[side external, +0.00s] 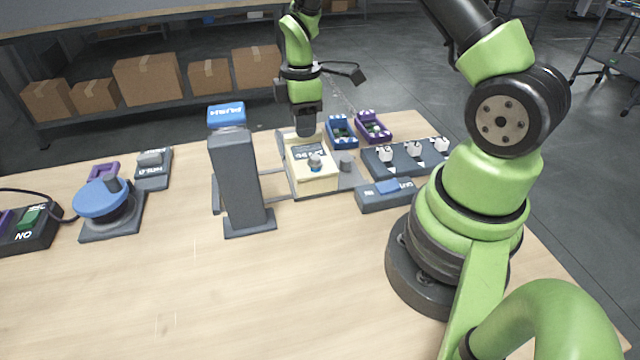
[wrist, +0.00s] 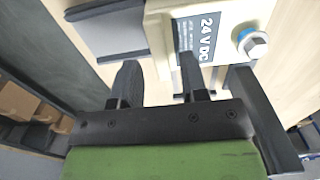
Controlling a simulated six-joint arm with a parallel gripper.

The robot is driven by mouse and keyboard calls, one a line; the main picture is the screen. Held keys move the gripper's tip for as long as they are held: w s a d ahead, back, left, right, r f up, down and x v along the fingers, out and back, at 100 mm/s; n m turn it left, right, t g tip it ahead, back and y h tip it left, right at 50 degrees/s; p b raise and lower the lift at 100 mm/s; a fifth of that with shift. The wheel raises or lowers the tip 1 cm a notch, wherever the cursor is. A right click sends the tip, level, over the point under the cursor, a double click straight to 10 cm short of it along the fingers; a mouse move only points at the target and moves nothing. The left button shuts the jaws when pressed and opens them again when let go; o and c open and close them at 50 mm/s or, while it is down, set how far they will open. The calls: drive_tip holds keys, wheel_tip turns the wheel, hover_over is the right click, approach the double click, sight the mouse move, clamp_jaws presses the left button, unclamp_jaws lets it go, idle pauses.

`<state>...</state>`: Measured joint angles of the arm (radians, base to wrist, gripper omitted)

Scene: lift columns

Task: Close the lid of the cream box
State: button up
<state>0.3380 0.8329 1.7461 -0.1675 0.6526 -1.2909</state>
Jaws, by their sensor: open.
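The cream box (side external: 316,178) stands near the middle of the table in the side view, with a dark "24 V DC" label and a blue-ringed knob on it. It also fills the upper part of the wrist view (wrist: 217,58). A thin upright panel at the box's back left looks like its raised lid (side external: 285,155); my gripper partly hides this area. My gripper (side external: 306,128) points down just above the back of the box. In the wrist view, my gripper (wrist: 158,64) has its two dark fingers apart, with a cream edge beyond the gap. Contact cannot be told.
A tall grey column with a blue push top (side external: 240,180) stands close left of the box. Blue (side external: 341,132) and purple (side external: 373,127) trays lie behind right. A switch panel (side external: 408,160) and blue-button block (side external: 385,195) are right. The front table is clear.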

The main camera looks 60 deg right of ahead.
drive_tip(key=shift+r, duration=1.95)
drive_tip(key=shift+r, duration=0.1)
drive_tip(key=s+a+r+m+t, duration=0.2)
drive_tip(key=s+a+r+m, duration=0.15)
drive_tip(key=r, duration=0.35)
drive_tip(key=s+a+r+m+t, duration=0.2)
drive_tip(key=a+r+m, duration=0.15)
drive_tip(key=r, duration=0.35)
drive_tip(key=s+a+r+m+t+y, duration=0.1)
drive_tip(key=s+a+r+m, duration=0.1)
drive_tip(key=s, duration=0.4)
drive_tip(key=s+a+r+m+t+y, duration=0.1)
drive_tip(key=s+a+r+m+t, duration=0.1)
drive_tip(key=s+a+r+m, duration=0.1)
drive_tip(key=s+a+m, duration=0.1)
drive_tip(key=s+a, duration=0.1)
drive_tip(key=s, duration=0.1)
